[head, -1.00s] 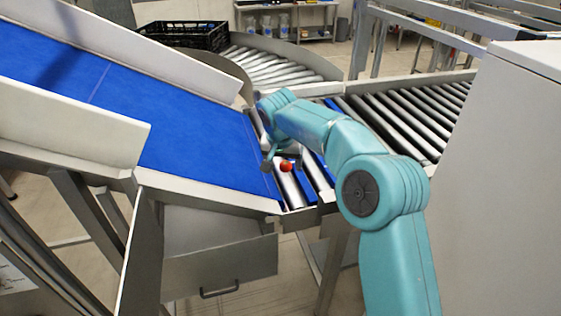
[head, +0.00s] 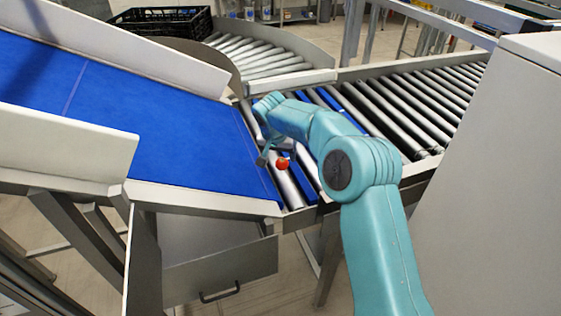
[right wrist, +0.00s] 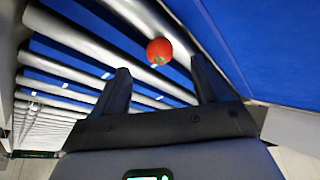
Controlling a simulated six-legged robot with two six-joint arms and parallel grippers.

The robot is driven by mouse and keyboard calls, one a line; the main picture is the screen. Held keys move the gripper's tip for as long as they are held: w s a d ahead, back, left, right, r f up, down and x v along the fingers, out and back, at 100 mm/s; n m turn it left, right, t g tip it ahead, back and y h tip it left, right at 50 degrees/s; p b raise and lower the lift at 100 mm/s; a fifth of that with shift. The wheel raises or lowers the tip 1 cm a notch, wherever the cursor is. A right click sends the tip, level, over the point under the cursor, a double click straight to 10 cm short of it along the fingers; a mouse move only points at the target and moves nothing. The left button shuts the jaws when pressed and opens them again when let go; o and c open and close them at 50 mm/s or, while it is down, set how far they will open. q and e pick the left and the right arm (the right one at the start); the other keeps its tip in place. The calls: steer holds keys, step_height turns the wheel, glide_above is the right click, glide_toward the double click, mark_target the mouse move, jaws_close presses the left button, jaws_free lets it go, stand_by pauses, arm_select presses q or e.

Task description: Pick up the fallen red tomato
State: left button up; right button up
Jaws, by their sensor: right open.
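The red tomato (head: 282,163) lies on the metal rollers just past the lower end of the blue belt. It also shows in the right wrist view (right wrist: 159,51), beyond the fingertips and roughly between them, with its green stem end visible. My right gripper (right wrist: 160,80) is open and empty, its two dark fingers pointing toward the tomato with a gap left before it. In the head view the right gripper (head: 272,153) is small and partly hidden by my arm, close beside the tomato. My left gripper is not in view.
The blue belt (head: 180,130) slopes down from the left between pale side walls. Rollers (head: 400,110) with blue strips run to the right. A black crate (head: 165,22) stands at the back. A large pale box (head: 490,170) stands close on the right.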

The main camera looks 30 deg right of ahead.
mark_target(282, 161)
steer(key=shift+d+f, duration=0.3)
steer(key=shift+f, duration=0.4)
steer(key=shift+w+d+f+p, duration=0.2)
steer(key=shift+f+p, duration=0.1)
steer(key=shift+p, duration=0.05)
steer(key=p+x, duration=0.1)
steer(key=x, duration=0.3)
steer(key=shift+w+p, duration=0.2)
steer(key=shift+p, duration=0.1)
steer(key=shift+d+f, duration=0.1)
steer(key=shift+f, duration=0.15)
steer(key=shift+c, duration=1)
steer(key=c, duration=0.9)
